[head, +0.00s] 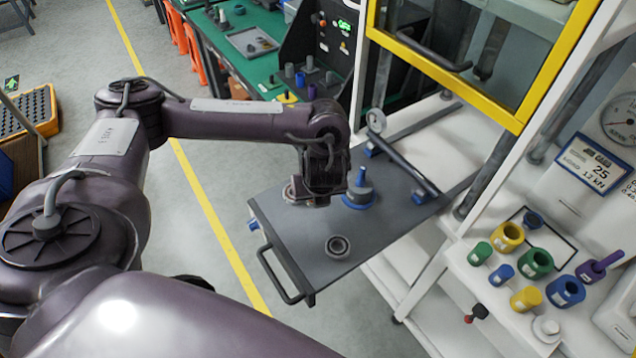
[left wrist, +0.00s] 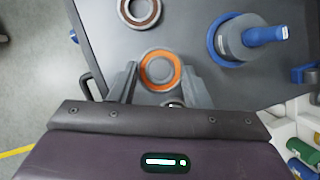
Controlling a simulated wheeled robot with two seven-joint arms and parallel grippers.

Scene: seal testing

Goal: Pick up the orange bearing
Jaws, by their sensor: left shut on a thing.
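The orange bearing (left wrist: 160,70) is a ring with an orange face and a grey centre, seen in the left wrist view between the two fingers of my left gripper (left wrist: 160,78). The fingers are shut on its sides. I cannot tell whether it still touches the grey plate. In the head view my left gripper (head: 314,201) points down over the plate's far left part and hides the bearing. My right gripper is in neither view.
The grey plate (head: 290,238) has a front handle (head: 284,283). Several coloured cylinders stand on the white shelf (head: 470,270) at the right. A yellow-framed door (head: 450,75) is above.

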